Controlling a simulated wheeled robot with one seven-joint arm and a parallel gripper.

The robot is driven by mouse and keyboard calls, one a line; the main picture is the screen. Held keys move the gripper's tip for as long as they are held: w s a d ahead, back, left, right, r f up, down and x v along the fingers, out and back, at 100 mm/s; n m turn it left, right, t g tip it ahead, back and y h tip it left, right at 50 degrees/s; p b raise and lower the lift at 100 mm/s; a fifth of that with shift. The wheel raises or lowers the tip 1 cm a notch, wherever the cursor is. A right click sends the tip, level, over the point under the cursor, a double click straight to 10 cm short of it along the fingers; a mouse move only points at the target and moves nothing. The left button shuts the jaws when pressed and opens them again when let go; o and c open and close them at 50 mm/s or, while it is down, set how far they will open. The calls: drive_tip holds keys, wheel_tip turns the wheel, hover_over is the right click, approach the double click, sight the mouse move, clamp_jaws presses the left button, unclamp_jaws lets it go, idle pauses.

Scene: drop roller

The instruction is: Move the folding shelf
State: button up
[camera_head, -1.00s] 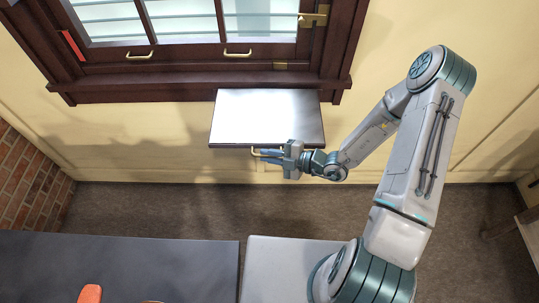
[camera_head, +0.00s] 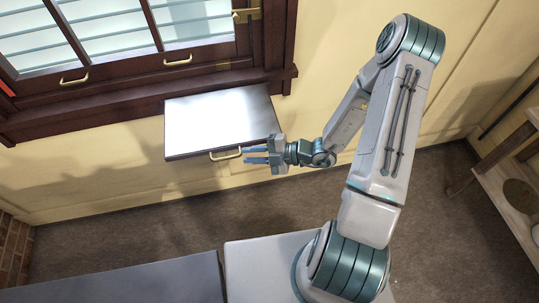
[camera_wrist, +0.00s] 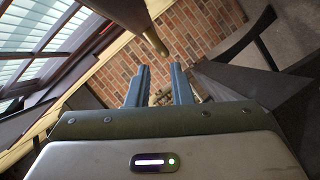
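The folding shelf (camera_head: 220,118) is a flat panel with a bright top and a dark edge, standing out level from the wall below the window. Its brass handle (camera_head: 226,154) is on the front edge, and a brass bar that looks like this handle (camera_wrist: 150,32) shows at the top of the wrist view. My gripper (camera_head: 256,155) is beside the right end of the handle, near the shelf's front right corner. Its two fingers (camera_wrist: 159,84) are apart with nothing held between them. The shelf's supports underneath are hidden.
A dark-framed window (camera_head: 150,50) with brass handles is above the shelf. A grey-topped surface (camera_head: 120,282) is at the lower left. A wooden stand (camera_head: 505,185) is at the right. Brown floor (camera_head: 120,225) lies clear below the shelf.

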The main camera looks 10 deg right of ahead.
drive_tip(key=v, duration=0.6)
drive_tip(key=shift+d+b, duration=0.2)
drive_tip(key=shift+b, duration=0.15)
drive_tip(key=shift+s, duration=0.15)
drive_tip(key=s+d+r+m+h, duration=0.2)
drive_tip(key=s+r+m+h, duration=0.1)
drive_tip(key=r+m+h, duration=0.2)
drive_tip(key=s+d+r+m+h, duration=0.2)
drive_tip(key=s+r+m+h, duration=0.2)
drive_tip(key=r+m, duration=0.6)
drive_tip(key=s+d+r+m+h, duration=0.2)
drive_tip(key=s+r+m+h, duration=0.2)
drive_tip(key=m, duration=0.7)
wheel_tip(320, 180, up, 4)
drive_tip(key=shift+s+d+r+h+b, duration=0.2)
drive_tip(key=shift+h+b, duration=0.25)
drive_tip(key=shift+h, duration=0.55)
